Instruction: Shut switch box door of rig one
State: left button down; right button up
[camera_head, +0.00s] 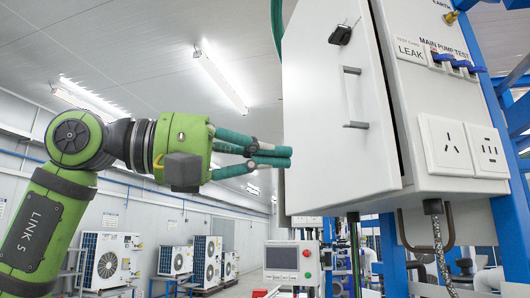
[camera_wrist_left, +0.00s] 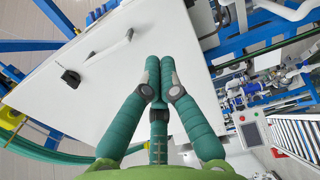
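The switch box (camera_head: 428,80) fills the upper right of the head view. Its white door (camera_head: 325,120) faces left, with a metal handle (camera_head: 355,98) and a black latch (camera_head: 342,33). A narrow dark gap runs between the door's right edge and the box, so the door looks slightly ajar. My left gripper (camera_head: 288,157) points at the door's left part, its green fingers drawn together and empty. In the left wrist view the fingertips (camera_wrist_left: 156,68) lie over the door (camera_wrist_left: 100,85) near its edge; I cannot tell whether they touch. My right gripper is in neither view.
Sockets (camera_head: 465,148) and blue plugs (camera_head: 455,62) are on the box's right panel. A blue frame post (camera_head: 508,190) stands behind it. A control panel with a screen (camera_head: 283,259) stands below. Fan units (camera_head: 108,262) line the far left wall.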

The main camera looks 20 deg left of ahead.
aim_at(368, 161)
pick_arm(q)
jog(key=p+x, duration=0.3)
jog(key=x, duration=0.7)
jog(key=shift+w+d, duration=0.25)
jog(key=shift+d, duration=0.2)
jog(key=shift+f, duration=0.1)
jog(key=shift+r+p+x, duration=0.2)
jog(key=shift+p+x, duration=0.65)
jog(key=shift+x, duration=0.35)
jog(key=shift+w+d, duration=0.2)
jog(key=shift+d, duration=0.15)
jog(key=shift+s+a, duration=0.15)
jog(key=shift+f, duration=0.1)
